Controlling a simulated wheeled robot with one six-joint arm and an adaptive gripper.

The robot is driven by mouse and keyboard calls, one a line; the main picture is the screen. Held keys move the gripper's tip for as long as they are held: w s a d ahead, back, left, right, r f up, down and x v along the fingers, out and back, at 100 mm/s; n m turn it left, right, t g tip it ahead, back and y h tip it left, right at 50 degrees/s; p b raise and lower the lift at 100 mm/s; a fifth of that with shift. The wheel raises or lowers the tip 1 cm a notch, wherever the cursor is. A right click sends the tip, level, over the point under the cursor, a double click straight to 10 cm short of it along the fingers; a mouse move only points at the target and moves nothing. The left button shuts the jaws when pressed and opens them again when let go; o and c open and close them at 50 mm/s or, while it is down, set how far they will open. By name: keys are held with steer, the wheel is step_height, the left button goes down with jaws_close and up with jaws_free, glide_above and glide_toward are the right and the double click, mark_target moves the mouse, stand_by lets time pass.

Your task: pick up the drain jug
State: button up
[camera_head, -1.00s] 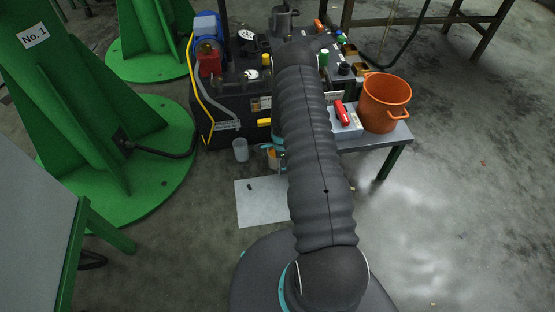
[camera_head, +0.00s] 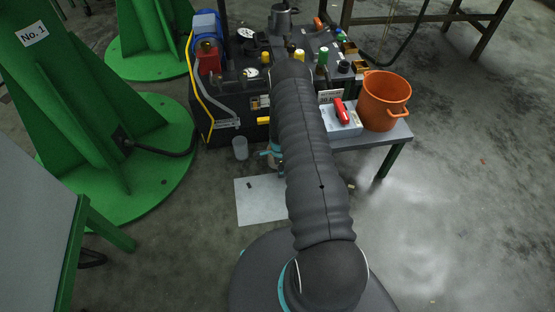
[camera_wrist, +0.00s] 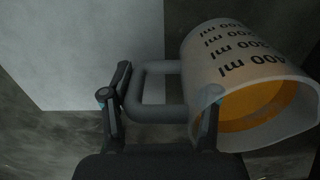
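A translucent jug (camera_wrist: 250,75) with black ml markings, a grey handle (camera_wrist: 155,110) and orange contents fills the right of the wrist view, its mouth toward the lower right; I take it for the drain jug. My gripper (camera_wrist: 160,108) is open, its two fingers spread with part of the handle between them. I cannot tell whether either finger touches it. In the head view my arm hides most of the jug and gripper.
A white sheet (camera_head: 262,212) lies nearby. The black machine (camera_head: 225,95) is behind. An orange pot (camera_head: 386,100) and a red-handled item (camera_head: 342,110) are on a low table (camera_head: 385,137) at right.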

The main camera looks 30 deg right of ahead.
jaws_close()
steer(key=shift+s+r, duration=0.1)
steer(key=shift+r, duration=0.1)
